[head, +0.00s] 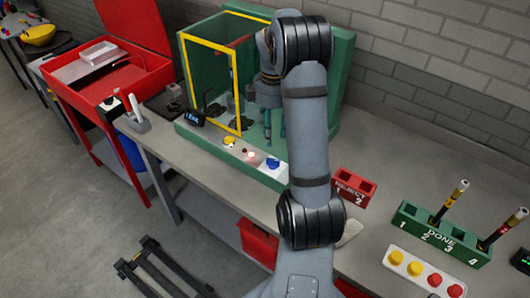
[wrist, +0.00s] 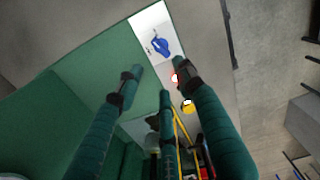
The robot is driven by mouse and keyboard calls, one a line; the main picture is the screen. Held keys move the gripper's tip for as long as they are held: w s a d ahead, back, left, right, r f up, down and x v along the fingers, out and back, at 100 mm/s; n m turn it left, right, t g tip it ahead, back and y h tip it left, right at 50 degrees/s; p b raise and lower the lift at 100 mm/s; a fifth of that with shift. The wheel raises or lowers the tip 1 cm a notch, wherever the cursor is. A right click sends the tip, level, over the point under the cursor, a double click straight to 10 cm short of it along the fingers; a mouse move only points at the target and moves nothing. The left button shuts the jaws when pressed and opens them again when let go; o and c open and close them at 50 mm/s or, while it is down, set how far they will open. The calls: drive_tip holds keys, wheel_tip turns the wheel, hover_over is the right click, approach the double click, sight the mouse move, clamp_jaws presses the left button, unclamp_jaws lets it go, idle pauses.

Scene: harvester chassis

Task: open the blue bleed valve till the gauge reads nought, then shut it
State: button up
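The blue bleed valve (head: 272,162) is a blue handle on a white plate at the right end of the green fixture's front ledge. In the wrist view the blue valve (wrist: 161,44) lies beyond the fingertips, apart from them. My gripper (head: 268,128) hangs above and behind the valve, fingers down. In the wrist view my gripper (wrist: 158,82) has its dark green fingers spread, with nothing between them. A small dark display (head: 195,118), perhaps the gauge, stands at the ledge's left end. Its lit digits are too small to read.
A yellow button (head: 229,140) and a lit red lamp (head: 251,155) sit on the ledge left of the valve. A yellow-framed clear guard (head: 210,85) stands behind. To the right are a red reject rack (head: 353,184) and a green done rack (head: 438,236).

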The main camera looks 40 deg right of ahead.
sight(273, 163)
drive_tip(key=shift+n, duration=0.3)
drive_tip(key=f, duration=0.3)
drive_tip(key=f+p, duration=0.1)
drive_tip(key=f, duration=0.6)
drive_tip(key=shift+s+f, duration=0.15)
drive_tip(key=shift+s, duration=0.25)
drive_tip(key=shift+d, duration=0.1)
drive_tip(key=shift+s, duration=0.1)
drive_tip(key=shift+c, duration=0.5)
drive_tip(key=c, duration=0.8)
clamp_jaws()
